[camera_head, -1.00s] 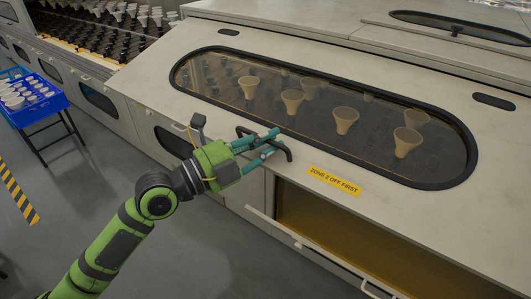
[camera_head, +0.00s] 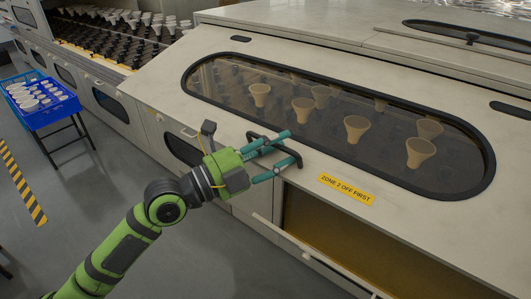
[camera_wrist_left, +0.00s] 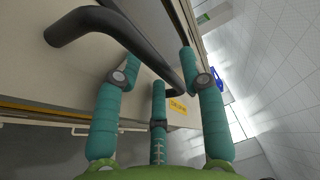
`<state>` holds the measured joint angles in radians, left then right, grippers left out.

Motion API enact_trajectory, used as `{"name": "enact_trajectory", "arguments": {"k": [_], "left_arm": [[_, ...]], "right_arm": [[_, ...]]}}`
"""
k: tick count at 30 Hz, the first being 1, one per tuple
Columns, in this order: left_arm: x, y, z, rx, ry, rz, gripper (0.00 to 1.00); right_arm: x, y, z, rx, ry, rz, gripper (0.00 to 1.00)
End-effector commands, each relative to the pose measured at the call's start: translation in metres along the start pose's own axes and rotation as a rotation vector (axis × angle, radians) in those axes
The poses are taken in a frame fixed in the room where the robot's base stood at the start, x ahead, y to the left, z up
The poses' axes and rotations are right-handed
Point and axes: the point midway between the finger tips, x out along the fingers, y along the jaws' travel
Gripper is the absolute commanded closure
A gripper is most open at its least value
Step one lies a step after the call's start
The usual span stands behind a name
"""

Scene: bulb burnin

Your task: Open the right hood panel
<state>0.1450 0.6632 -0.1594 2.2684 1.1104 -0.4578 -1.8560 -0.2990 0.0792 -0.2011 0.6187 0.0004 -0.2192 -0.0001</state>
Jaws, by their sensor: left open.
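The closed hood panel (camera_head: 240,60) is a pale sloping cover with a long dark window (camera_head: 330,105). A black bar handle (camera_head: 296,156) sits at its lower edge, left of a yellow "ZONE 2 OFF FIRST" label (camera_head: 346,189). My left gripper (camera_head: 282,153) is at this handle, its teal fingers spread. In the left wrist view, the black handle (camera_wrist_left: 150,55) runs between the open fingers (camera_wrist_left: 160,75); I cannot tell whether they touch it. The label (camera_wrist_left: 178,106) shows beyond. My right gripper is out of view.
Several cone-shaped bulbs (camera_head: 356,128) show behind the window. Below the panel is an open amber bay (camera_head: 330,240) with a pale rail along its front. A blue crate (camera_head: 40,112) on a stand is at the left. Grey floor (camera_head: 90,200) lies clear between.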

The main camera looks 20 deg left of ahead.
Motion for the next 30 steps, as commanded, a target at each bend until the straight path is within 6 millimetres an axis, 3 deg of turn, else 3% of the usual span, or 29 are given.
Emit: {"name": "enact_trajectory", "arguments": {"k": [15,30], "left_arm": [[-0.058,0.004,0.0,0.003,0.002,0.014,0.58],[-0.092,0.004,0.004,0.006,-0.017,0.017,0.58]], "right_arm": [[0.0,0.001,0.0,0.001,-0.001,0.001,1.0],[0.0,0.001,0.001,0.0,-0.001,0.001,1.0]]}}
